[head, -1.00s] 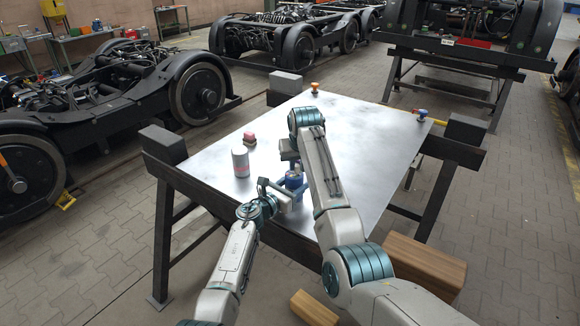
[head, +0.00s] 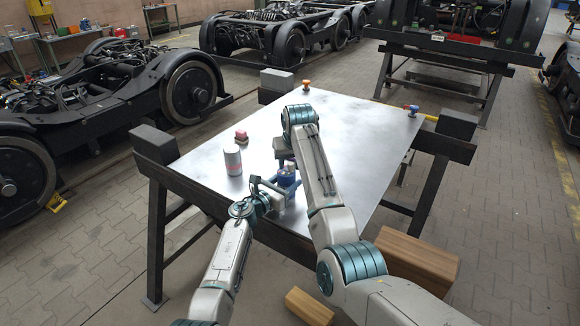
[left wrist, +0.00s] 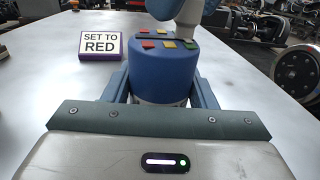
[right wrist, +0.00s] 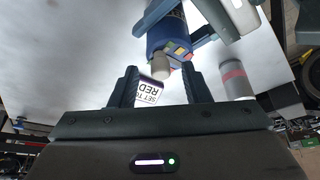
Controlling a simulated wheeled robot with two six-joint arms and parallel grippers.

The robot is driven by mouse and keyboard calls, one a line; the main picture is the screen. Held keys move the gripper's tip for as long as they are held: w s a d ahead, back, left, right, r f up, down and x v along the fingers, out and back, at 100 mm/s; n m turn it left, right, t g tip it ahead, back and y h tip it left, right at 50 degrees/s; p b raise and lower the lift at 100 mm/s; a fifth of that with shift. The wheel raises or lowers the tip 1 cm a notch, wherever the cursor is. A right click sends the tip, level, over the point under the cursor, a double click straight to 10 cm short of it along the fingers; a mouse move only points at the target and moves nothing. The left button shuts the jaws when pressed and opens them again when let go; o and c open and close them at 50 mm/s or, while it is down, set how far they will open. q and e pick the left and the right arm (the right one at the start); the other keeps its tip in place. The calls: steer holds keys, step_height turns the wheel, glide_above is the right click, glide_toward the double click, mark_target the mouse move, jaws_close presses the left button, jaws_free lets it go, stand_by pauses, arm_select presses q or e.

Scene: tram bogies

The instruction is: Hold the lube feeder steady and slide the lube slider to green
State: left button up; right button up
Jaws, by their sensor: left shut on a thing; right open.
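The lube feeder is a blue cylinder (left wrist: 160,75) with red, yellow and green patches and a dark slot on top. It stands upright on the table. My left gripper (head: 284,184) is shut around its sides. The lube slider (right wrist: 160,66) shows as a pale round knob on the feeder's top. My right gripper (right wrist: 160,80) is open, with the knob between its fingertips in the right wrist view; I cannot tell whether they touch. In the left wrist view a pale shape hides part of the top. A sign (left wrist: 100,44) on the table reads "SET TO RED".
The metal table (head: 345,125) is mostly clear. An orange-topped item (head: 306,85) and a blue item (head: 413,110) sit at the far edges.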

steer(key=a+v, duration=0.1)
steer(key=v, duration=1.1)
steer(key=shift+d, duration=0.45)
arm_select(q)
steer(key=o, duration=1.1)
